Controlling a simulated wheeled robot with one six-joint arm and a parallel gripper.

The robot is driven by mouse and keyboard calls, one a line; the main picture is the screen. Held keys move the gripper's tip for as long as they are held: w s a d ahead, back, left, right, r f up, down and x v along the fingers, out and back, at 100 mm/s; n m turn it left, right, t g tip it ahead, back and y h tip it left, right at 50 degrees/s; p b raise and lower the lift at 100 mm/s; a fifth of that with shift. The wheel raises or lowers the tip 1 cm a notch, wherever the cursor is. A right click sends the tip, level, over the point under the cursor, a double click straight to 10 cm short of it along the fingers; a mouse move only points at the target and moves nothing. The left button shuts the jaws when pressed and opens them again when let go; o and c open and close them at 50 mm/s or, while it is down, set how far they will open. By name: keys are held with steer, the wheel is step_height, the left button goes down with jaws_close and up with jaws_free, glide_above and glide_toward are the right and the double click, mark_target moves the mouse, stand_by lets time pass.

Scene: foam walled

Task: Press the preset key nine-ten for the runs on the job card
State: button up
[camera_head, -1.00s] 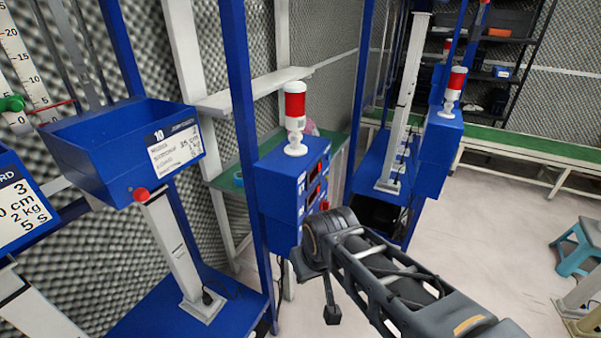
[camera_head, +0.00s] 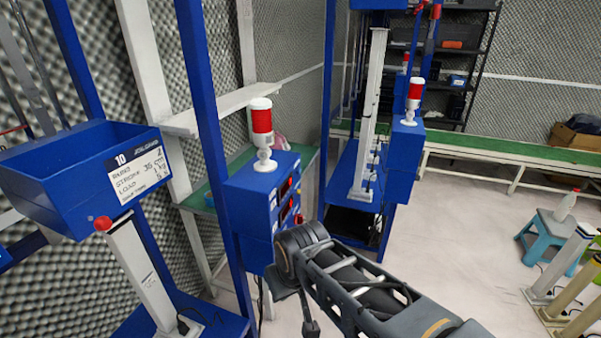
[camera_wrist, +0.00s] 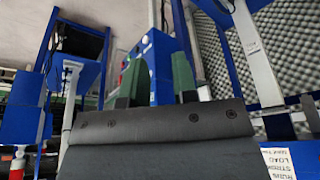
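The blue control box (camera_head: 262,195) for a test station stands left of centre in the head view, with a red-and-white beacon (camera_head: 262,135) on top. Its key panel (camera_head: 287,200) faces right and is seen at a steep angle, so no single key can be read. The white job card (camera_head: 140,176) is on the blue bin marked 10 (camera_head: 62,190); part of it shows in the wrist view (camera_wrist: 278,163). My gripper (camera_wrist: 158,80) shows two green fingertips set apart, with nothing between them and the blue box (camera_wrist: 160,52) beyond.
A second blue box with a beacon (camera_head: 403,140) stands on the station to the right. A green bench (camera_head: 475,148) runs along the back wall. A blue stool (camera_head: 550,232) and pale posts (camera_head: 560,270) are at the right. Open floor (camera_head: 455,240) lies between.

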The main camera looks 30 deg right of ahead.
jaws_close()
stand_by(1.4)
